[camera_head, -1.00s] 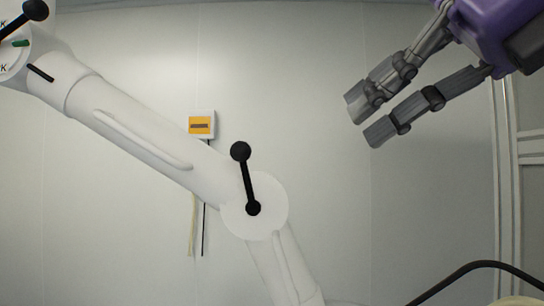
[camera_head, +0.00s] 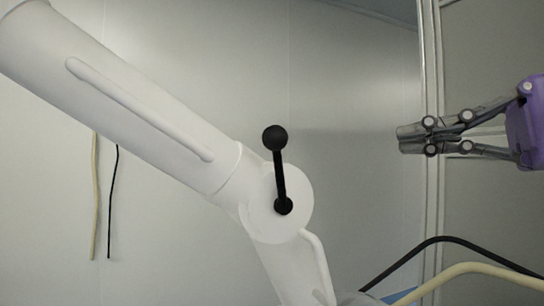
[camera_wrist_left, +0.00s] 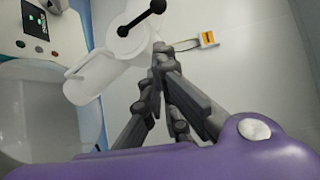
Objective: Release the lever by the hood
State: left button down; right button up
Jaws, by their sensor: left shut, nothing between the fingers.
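A black lever (camera_head: 280,170) with a ball at each end sits on a round white joint of a white jointed arm (camera_head: 140,95) in the head view. It stands nearly upright. My left gripper (camera_head: 401,139), purple with grey fingers, is to its right, clearly apart from it. Its fingers are together with nothing between them. In the left wrist view, the fingers (camera_wrist_left: 160,58) meet below a black lever (camera_wrist_left: 140,18) on a white joint, with no visible contact. I cannot tell whether this is the same lever. No hood can be made out in the head view. My right gripper is not in view.
A black hose (camera_head: 440,240) and a cream hose (camera_head: 465,268) curve at the lower right. A pale frame post (camera_head: 431,60) stands behind the gripper. The left wrist view shows a control panel (camera_wrist_left: 38,25) and a yellow-and-white wall box (camera_wrist_left: 208,39).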

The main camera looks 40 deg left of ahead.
aim_at(279, 169)
pick_arm(q)
jog(key=s+a+f+n, duration=0.1)
jog(key=s+a, duration=0.1)
jog(key=a, duration=0.3)
jog(key=s+a+f+n+p, duration=0.1)
jog(key=s+a+n, duration=0.1)
jog(key=a, duration=0.4)
jog(key=shift+s, duration=0.75)
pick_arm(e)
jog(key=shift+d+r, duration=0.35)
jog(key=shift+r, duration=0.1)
pick_arm(q)
jog(key=shift+s, duration=0.1)
jog(key=shift+s+a+n, duration=0.3)
jog(key=shift+s, duration=0.25)
jog(key=shift+s+r, duration=0.1)
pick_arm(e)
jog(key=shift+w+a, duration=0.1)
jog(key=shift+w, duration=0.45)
